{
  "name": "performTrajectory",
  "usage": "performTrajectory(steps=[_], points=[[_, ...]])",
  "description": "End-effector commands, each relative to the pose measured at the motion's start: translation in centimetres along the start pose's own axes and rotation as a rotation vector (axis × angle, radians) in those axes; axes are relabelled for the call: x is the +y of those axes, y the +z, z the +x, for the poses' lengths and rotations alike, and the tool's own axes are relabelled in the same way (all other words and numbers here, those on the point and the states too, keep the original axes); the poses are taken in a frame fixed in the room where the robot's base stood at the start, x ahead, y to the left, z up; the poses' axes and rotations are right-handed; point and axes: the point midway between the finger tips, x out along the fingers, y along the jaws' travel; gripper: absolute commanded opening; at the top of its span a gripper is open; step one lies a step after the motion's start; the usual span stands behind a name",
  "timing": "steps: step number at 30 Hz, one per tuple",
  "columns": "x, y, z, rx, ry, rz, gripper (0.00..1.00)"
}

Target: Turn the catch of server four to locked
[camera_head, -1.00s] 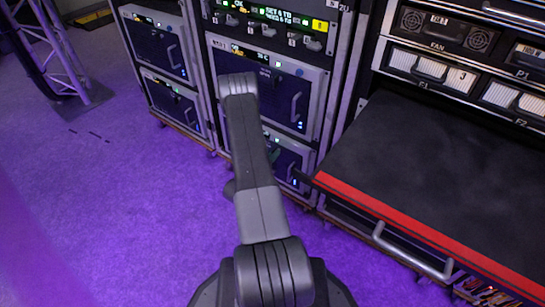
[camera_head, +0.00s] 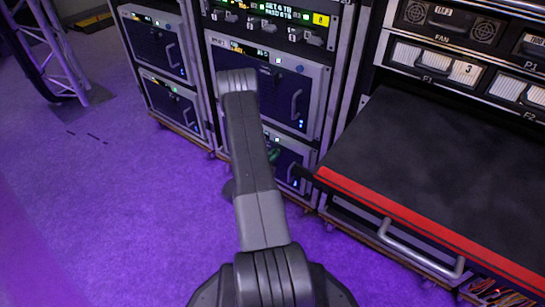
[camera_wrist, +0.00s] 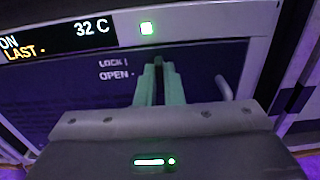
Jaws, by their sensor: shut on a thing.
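My gripper (camera_wrist: 160,72) has green fingers closed on the small dark catch (camera_wrist: 160,84) on a server front. The fingers and the gripper body hide most of the catch, so its angle is hard to tell. The words LOCK and OPEN are printed on the panel just left of the fingers. In the head view the server (camera_head: 289,165) is the lower unit of the middle rack. My arm covers much of it, and a bit of green finger shows beside the arm. Its number is not readable.
A status screen (camera_wrist: 60,38) reading 32 C and a lit green square sit above the fingers. A pale pull handle (camera_wrist: 223,88) stands just to their right. A black, red-edged shelf (camera_head: 440,165) juts out at right. Open purple floor (camera_head: 100,210) lies at left.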

Motion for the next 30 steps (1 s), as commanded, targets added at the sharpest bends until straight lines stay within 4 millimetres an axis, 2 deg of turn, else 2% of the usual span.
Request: performTrajectory(steps=[11, 12, 14, 15, 25, 30], points=[[0.0, 0.0, 0.0, 0.001, 0.0, 0.005, 0.0], [0.0, 0.0, 0.0, 0.001, 0.0, 0.005, 0.15], [0.0, 0.0, 0.0, 0.001, 0.0, 0.005, 0.27], [0.0, 0.0, 0.0, 0.001, 0.0, 0.005, 0.29], [0.0, 0.0, -0.4, 0.001, 0.001, 0.004, 0.29], [0.1, 0.2, -2.5, 0.003, 0.005, 0.001, 0.29]])
